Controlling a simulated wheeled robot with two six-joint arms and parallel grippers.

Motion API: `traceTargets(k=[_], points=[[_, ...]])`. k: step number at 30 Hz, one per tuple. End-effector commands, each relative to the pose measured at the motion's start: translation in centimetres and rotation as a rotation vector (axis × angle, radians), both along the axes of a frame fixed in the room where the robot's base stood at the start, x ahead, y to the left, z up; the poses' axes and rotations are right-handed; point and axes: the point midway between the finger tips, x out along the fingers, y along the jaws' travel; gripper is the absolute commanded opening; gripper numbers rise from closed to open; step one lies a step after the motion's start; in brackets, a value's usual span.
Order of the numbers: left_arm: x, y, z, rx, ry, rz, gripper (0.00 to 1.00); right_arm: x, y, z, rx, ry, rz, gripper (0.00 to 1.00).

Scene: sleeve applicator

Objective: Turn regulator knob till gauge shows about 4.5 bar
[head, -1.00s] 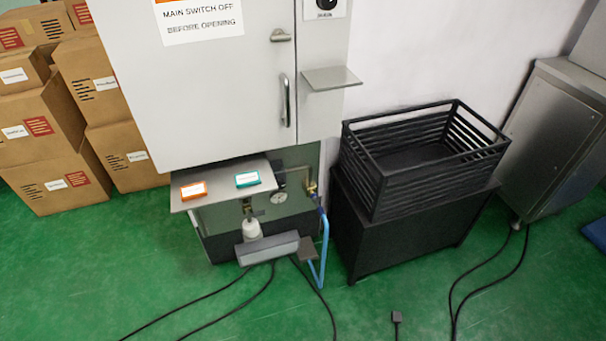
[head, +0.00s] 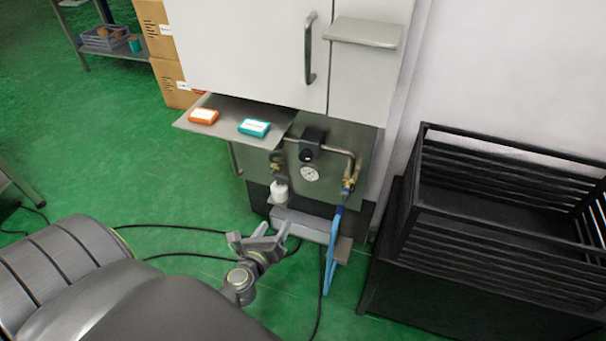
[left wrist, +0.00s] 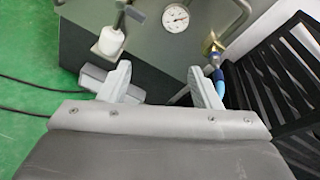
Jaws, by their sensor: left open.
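The pressure gauge (head: 309,174) is a round white dial on the grey panel below the cabinet. It also shows in the left wrist view (left wrist: 175,18), where its needle is too small to read for certain. The black regulator knob (head: 309,151) sits just above the gauge in the head view; it is out of frame in the left wrist view. My left gripper (head: 277,237) is open and empty, in front of and below the panel, apart from the knob. Its two fingers (left wrist: 163,88) show in the left wrist view with nothing between them. My right gripper is not in view.
A white filter bowl (head: 279,193) hangs left of the gauge. A brass valve with blue hose (head: 333,245) is on the right. A shelf (head: 225,122) with orange and teal boxes juts out above. A black crate (head: 500,190) stands right. Cables lie on the floor.

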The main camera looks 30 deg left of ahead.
Motion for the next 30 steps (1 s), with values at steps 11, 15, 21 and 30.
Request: traceTargets(k=[11,15,21,30], points=[[1.9,-0.9,7.9,0.503,-0.117,-0.095,0.57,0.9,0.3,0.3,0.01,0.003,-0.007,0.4],[3.3,-0.6,8.1,0.505,-0.118,-0.096,0.57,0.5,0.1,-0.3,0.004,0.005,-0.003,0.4],[6.9,0.2,8.1,0.503,-0.119,-0.095,0.57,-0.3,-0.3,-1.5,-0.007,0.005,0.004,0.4],[12.6,1.6,7.9,0.501,-0.118,-0.094,0.57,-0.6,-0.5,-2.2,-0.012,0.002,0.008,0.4]])
